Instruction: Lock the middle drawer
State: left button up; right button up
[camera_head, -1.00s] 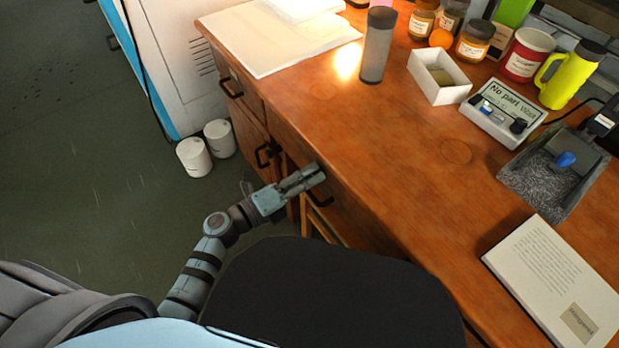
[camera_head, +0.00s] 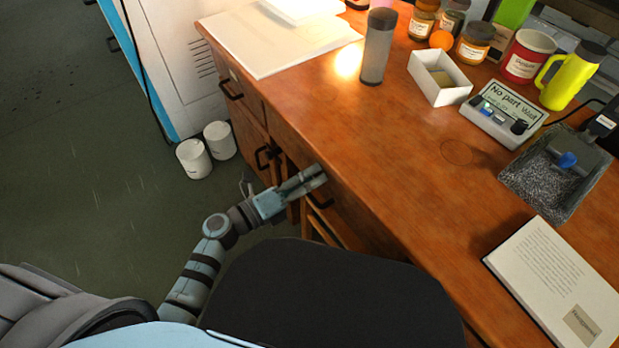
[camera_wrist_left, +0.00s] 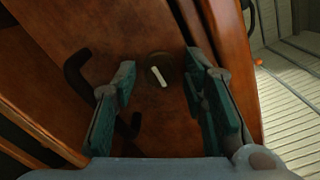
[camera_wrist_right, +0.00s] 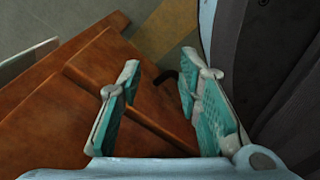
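A small round lock (camera_wrist_left: 159,70) with a pale, slanted turn piece sits on a brown wooden drawer front (camera_wrist_left: 130,35) in the left wrist view. My left gripper (camera_wrist_left: 163,88) is open, with the lock showing between its spread fingers and nothing held. In the head view my left gripper (camera_head: 314,173) is at the desk's front, beside a dark drawer handle (camera_head: 321,201); it hides the lock there. My right gripper (camera_wrist_right: 150,85) is open and empty in the right wrist view, above brown wooden desk parts. It is outside the head view.
Dark handles (camera_wrist_left: 78,75) flank the lock area. The desktop (camera_head: 400,140) holds a grey tumbler (camera_head: 377,45), a white box (camera_head: 426,90), a control box (camera_head: 500,115), a granite-like tray (camera_head: 525,190) and a book (camera_head: 550,275). A black seat (camera_head: 330,300) is below. White cans (camera_head: 194,158) stand on the floor.

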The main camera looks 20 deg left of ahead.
pick_arm(q)
jog(key=shift+s+a+f, duration=0.1)
jog(key=shift+s+a, duration=0.1)
jog(key=v, duration=1.1)
jog(key=shift+s, duration=0.2)
jog(key=shift+a, duration=0.1)
